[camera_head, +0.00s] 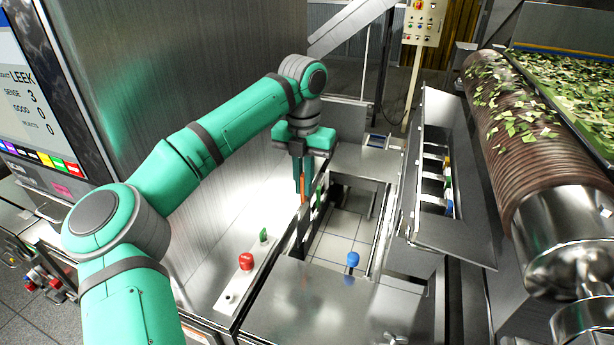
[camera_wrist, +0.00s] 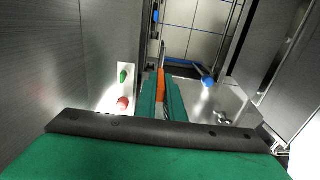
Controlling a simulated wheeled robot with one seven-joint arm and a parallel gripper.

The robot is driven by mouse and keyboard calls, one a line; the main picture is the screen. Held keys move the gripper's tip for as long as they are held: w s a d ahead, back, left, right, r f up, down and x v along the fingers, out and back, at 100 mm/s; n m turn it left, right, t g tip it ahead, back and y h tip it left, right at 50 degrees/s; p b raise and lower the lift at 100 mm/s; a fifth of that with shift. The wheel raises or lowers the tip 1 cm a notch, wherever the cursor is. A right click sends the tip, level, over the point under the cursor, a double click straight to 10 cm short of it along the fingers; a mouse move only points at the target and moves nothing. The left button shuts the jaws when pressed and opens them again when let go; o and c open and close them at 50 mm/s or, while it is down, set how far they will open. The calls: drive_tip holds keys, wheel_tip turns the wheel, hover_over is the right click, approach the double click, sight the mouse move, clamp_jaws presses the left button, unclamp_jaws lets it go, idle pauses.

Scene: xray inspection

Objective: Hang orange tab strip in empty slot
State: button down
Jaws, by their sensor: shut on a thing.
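My gripper (camera_head: 302,180) points down over the left edge of an open rectangular well in the steel machine. It is shut on the orange tab strip (camera_head: 304,198), of which a narrow orange part shows just below the fingers. In the wrist view the orange tab strip (camera_wrist: 161,84) stands between the two green fingers of my gripper (camera_wrist: 161,96). A green tab (camera_head: 320,190) shows just right of the fingers at the well's left side. The strip's lower end and the slot beneath it are hidden or too small to tell.
A red button (camera_head: 246,261) and a green button (camera_head: 263,235) sit on a panel left of the well. A blue knob (camera_head: 353,259) stands at its near right. A steel tray (camera_head: 428,232) with several coloured tabs lies right, beside a ribbed roller (camera_head: 522,165) with leaves.

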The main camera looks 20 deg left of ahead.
drive_tip(key=shift+d, duration=0.1)
drive_tip(key=shift+f, duration=9.05)
drive_tip(key=shift+r, duration=0.15)
drive_tip(key=shift+a, duration=1.3)
drive_tip(key=shift+f, duration=1.05)
drive_tip(key=c, duration=1.8)
unclamp_jaws()
drive_tip(key=shift+a, duration=0.1)
